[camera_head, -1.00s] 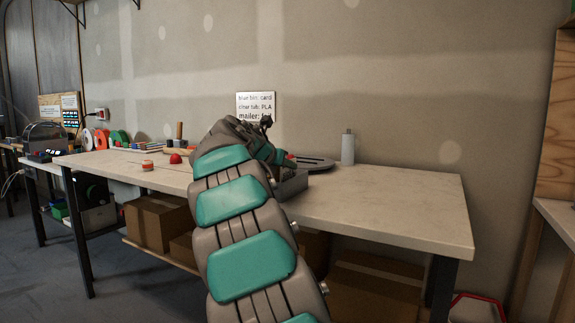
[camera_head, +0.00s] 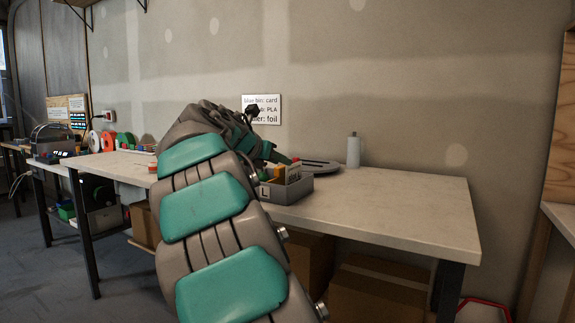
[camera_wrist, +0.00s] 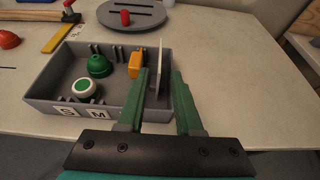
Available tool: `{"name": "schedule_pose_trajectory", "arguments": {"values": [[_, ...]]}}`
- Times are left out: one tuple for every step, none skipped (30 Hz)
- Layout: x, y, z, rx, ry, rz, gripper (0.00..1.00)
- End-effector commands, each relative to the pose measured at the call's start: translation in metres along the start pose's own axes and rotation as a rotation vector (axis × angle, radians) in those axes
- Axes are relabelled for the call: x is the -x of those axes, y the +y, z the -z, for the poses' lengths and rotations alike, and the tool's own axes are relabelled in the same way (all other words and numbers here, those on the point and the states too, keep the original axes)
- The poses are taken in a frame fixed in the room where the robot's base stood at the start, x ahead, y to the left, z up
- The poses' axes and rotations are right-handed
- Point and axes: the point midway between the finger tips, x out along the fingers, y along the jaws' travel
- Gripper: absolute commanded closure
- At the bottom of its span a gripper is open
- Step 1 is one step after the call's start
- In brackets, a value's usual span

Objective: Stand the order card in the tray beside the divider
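A grey tray (camera_wrist: 45,88) sits on the worktop, with S and M labels on its front in the wrist view; it also shows in the head view (camera_head: 300,190). A yellow-orange piece (camera_wrist: 135,65), a green knob (camera_wrist: 99,65) and a white-and-green round piece (camera_wrist: 86,89) lie in the tray. I cannot pick out the divider.
A dark round plate (camera_wrist: 132,13) with a red piece (camera_wrist: 125,18) lies behind the tray. A yellow ruler-like strip (camera_wrist: 62,35) and a hammer (camera_wrist: 40,15) lie at back left. A grey bottle (camera_head: 353,150) stands near the wall. The worktop (camera_head: 410,205) right of the tray is clear.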

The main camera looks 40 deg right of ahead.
Motion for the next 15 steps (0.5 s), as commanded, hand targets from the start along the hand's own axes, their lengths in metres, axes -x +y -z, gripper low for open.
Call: {"name": "schedule_pose_trajectory", "arguments": {"values": [[0.010, 0.001, -0.001, 0.000, -0.001, -0.003, 0.66], [0.014, 0.001, -0.001, 0.000, -0.002, -0.003, 0.66], [0.019, 0.001, -0.001, 0.000, -0.002, -0.003, 0.66], [0.022, 0.001, -0.001, 0.000, -0.002, -0.003, 0.66], [0.025, 0.001, -0.001, 0.000, -0.002, -0.003, 0.66], [0.029, 0.001, -0.001, 0.000, -0.002, -0.003, 0.66], [0.031, 0.001, -0.001, 0.000, -0.002, -0.003, 0.66], [0.032, 0.001, -0.001, 0.000, -0.002, -0.003, 0.66], [0.034, 0.001, -0.001, 0.000, -0.002, -0.002, 0.66], [0.035, 0.000, 0.000, 0.000, -0.002, -0.002, 0.66], [0.035, 0.000, 0.000, 0.000, -0.001, -0.002, 0.66], [0.035, 0.000, 0.000, 0.000, -0.001, -0.002, 0.66], [0.035, 0.000, 0.000, 0.000, -0.001, -0.001, 0.66], [0.035, 0.000, 0.000, 0.000, -0.001, -0.001, 0.66], [0.035, 0.000, 0.000, 0.000, -0.001, -0.001, 0.66]]}}
